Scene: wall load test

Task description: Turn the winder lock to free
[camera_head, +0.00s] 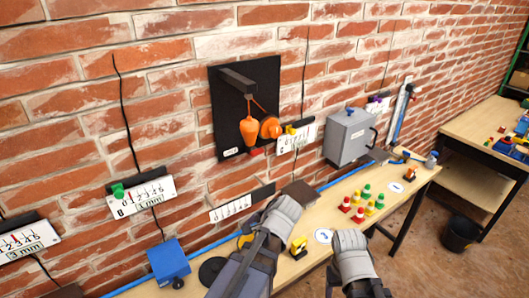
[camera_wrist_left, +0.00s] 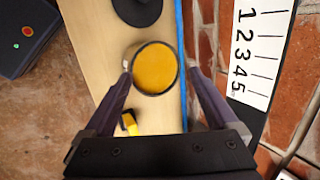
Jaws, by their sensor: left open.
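An orange wheel (camera_head: 270,128), which looks like the winder, sits at the lower right of a black wall board (camera_head: 226,100). An orange weight (camera_head: 249,131) hangs beside it from a dark bracket (camera_head: 238,82). A small red part (camera_head: 256,152) is below; I cannot tell which part is the lock or how it is set. My left gripper (camera_head: 252,240) is over the bench, well below the board, its fingers largely hidden. In the left wrist view it (camera_wrist_left: 160,78) is open, with a yellow round thing (camera_wrist_left: 155,68) showing between its fingers. My right gripper (camera_head: 350,243) is over the bench front; its jaws are unclear.
Number scales (camera_head: 140,196) hang along the brick wall. A grey box (camera_head: 350,136) is on the wall to the right. The bench (camera_head: 330,200) carries red, yellow and green pieces (camera_head: 362,203), a yellow object (camera_head: 299,246), a black disc (camera_head: 210,270) and a blue box (camera_head: 168,260).

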